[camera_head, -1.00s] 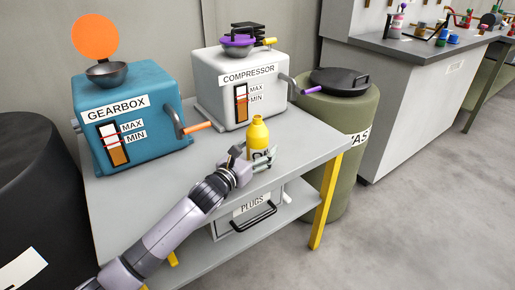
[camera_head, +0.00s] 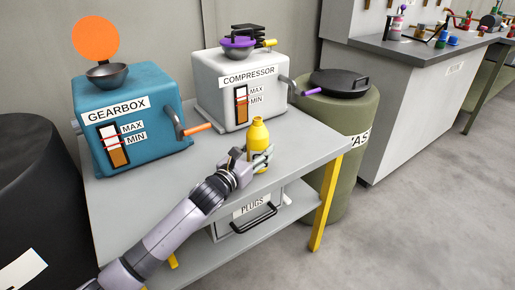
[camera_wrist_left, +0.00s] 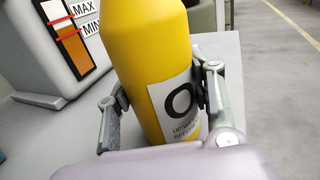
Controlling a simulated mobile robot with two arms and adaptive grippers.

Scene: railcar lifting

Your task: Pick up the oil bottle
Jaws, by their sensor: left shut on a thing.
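The oil bottle is yellow with a white label (camera_head: 258,134) and stands upright near the front right of the grey table (camera_head: 225,166), in front of the compressor. My left gripper (camera_head: 256,160) is shut on it, with its fingers around the lower body. In the left wrist view the bottle (camera_wrist_left: 150,50) fills the middle, with one finger on each side touching it, and its top is cut off by the frame. I cannot tell whether its base is touching the table. My right gripper is not in view.
The blue gearbox (camera_head: 150,95) with a metal bowl and the white compressor (camera_head: 215,98) stand at the table's back. A green barrel (camera_head: 338,125) is right of the table. A plugs drawer (camera_head: 240,225) is below. The tabletop's front left is clear.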

